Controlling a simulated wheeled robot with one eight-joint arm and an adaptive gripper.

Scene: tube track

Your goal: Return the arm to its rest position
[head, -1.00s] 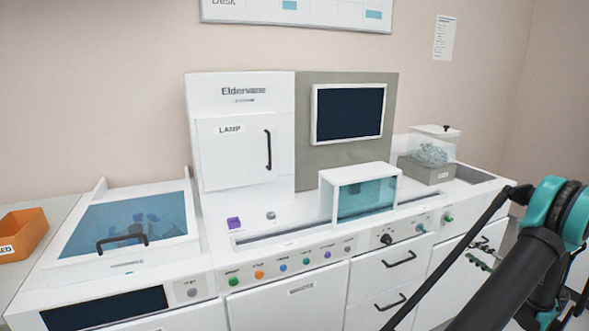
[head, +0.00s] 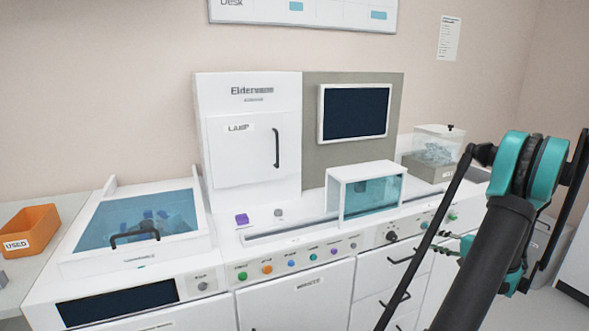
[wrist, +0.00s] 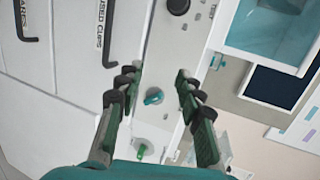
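My gripper (wrist: 155,88) shows in the wrist view with its two dark green, black-padded fingers spread apart and nothing between them. Behind the gap lies the white control panel (wrist: 168,65) with a teal knob and a green knob. The fingers appear above the panel; I cannot tell the exact distance. In the head view my arm (head: 490,250), black with teal joints, is raised at the right side. Its lower end partly covers the right part of the counter.
A white machine with a LAMP door (head: 245,148) and a dark screen (head: 355,112) stands at the back. A blue-lidded bin (head: 140,215) and an orange USED box (head: 30,230) are left. A clear-topped container (head: 435,148) stands near the arm. Floor shows at right.

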